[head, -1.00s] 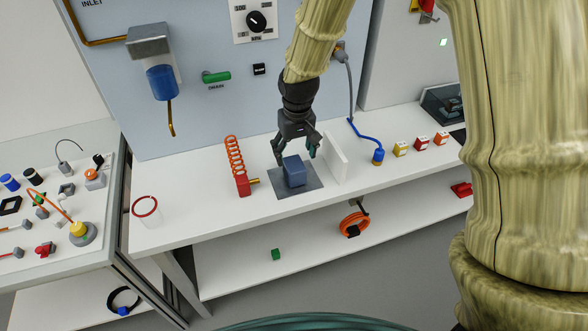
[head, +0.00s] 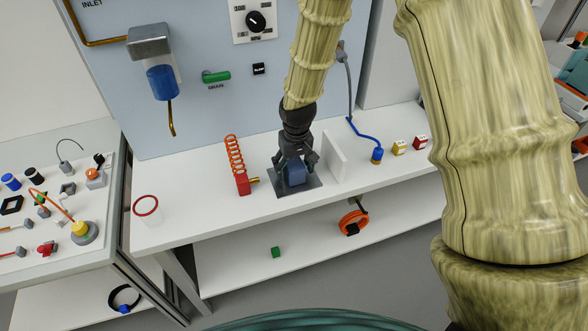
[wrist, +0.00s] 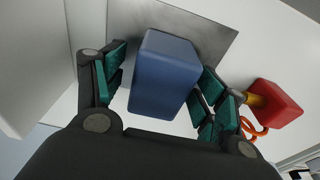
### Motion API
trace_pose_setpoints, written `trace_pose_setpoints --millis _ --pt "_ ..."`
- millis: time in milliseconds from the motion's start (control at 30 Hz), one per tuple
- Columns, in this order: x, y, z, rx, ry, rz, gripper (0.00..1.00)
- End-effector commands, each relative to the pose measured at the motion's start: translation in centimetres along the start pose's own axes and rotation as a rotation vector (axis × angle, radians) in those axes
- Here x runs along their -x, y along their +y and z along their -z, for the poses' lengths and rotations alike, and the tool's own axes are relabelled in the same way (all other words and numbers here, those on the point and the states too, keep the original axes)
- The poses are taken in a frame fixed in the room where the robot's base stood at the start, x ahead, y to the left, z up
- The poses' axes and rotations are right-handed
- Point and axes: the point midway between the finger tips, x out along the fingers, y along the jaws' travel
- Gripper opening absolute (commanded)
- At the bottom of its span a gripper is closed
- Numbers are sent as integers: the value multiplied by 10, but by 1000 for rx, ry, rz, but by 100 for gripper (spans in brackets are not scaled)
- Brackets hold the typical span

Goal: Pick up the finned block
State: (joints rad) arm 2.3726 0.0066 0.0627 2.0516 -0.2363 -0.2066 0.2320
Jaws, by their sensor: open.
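The block (head: 296,174) is blue and sits on a grey square plate (head: 282,188) on the white bench. I cannot make out fins on it. My gripper (head: 297,168) is over the block from above, with its fingers down on either side. In the wrist view the blue block (wrist: 164,75) stands between the open green-padded fingers of my gripper (wrist: 160,92). The right pads are very near the block's side and a gap shows on the left. I cannot tell whether any pad touches it. In the head view my gripper hides the block's upper part.
A red block with an orange coil (head: 242,185) stands left of the plate; it also shows in the wrist view (wrist: 275,103). A white upright panel (head: 334,156) stands close on the right. A blue hose end (head: 377,155) lies farther right.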

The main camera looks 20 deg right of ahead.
Motion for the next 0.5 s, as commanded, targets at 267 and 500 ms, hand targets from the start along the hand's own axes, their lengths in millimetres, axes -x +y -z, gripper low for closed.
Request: trace_pose_setpoints --millis 267,500 --pt "0 0 0 0 0 0 51" --pt "0 0 0 0 0 0 12"
